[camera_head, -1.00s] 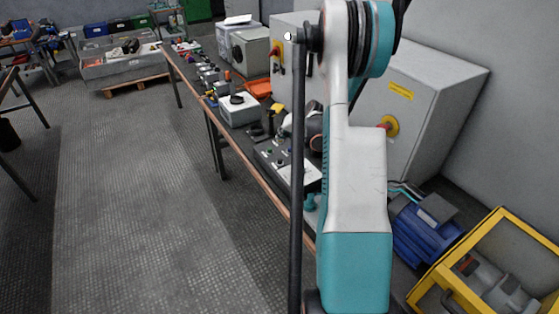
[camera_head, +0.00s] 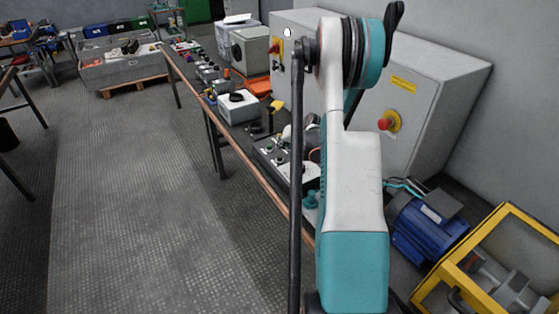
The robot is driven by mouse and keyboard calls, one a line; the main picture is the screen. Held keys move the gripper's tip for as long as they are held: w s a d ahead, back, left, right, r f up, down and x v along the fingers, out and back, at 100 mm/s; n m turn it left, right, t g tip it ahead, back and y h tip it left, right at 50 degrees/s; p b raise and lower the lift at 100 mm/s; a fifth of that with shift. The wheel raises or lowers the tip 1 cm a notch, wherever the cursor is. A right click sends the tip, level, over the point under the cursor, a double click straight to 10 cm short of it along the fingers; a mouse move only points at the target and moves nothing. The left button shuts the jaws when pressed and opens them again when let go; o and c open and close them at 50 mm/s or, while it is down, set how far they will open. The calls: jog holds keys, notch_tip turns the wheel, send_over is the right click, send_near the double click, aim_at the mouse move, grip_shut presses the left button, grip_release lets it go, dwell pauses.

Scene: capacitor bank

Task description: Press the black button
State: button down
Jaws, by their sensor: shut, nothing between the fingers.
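A dark control box (camera_head: 272,150) with several small buttons stands on the long workbench, left of my arm. Its buttons are tiny here; a dark spot (camera_head: 279,161) on its top looks like the black button, but I cannot be sure. My arm's white and teal links rise in front of the bench and cover the right part of this area. A pale rounded part shows just left of the arm, above the box; I cannot tell whether it is my wrist. My gripper's fingers are not visible, apparently hidden behind the arm.
A grey box with a black top knob (camera_head: 238,107) and an orange tray (camera_head: 258,87) stand farther along the bench (camera_head: 240,154). A large grey cabinet with a red knob (camera_head: 388,122) stands behind. A blue motor (camera_head: 428,228) and yellow frame (camera_head: 520,215) are at right. Floor at left is clear.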

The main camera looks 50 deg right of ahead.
aim_at(281, 156)
jog(key=shift+f+b, duration=0.45)
jog(key=shift+f, duration=0.6)
dwell(0.6)
jog(key=shift+f+b, duration=0.4)
jog(key=shift+b, duration=0.1)
jog(key=shift+f+b, duration=0.75)
jog(key=shift+f, duration=0.15)
dwell(1.0)
jog(key=shift+r, duration=0.1)
jog(key=shift+r+p, duration=0.7)
jog(key=shift+r, duration=0.55)
jog(key=shift+r, duration=0.1)
jog(key=shift+r+p, duration=1.25)
jog(key=shift+r, duration=1.2)
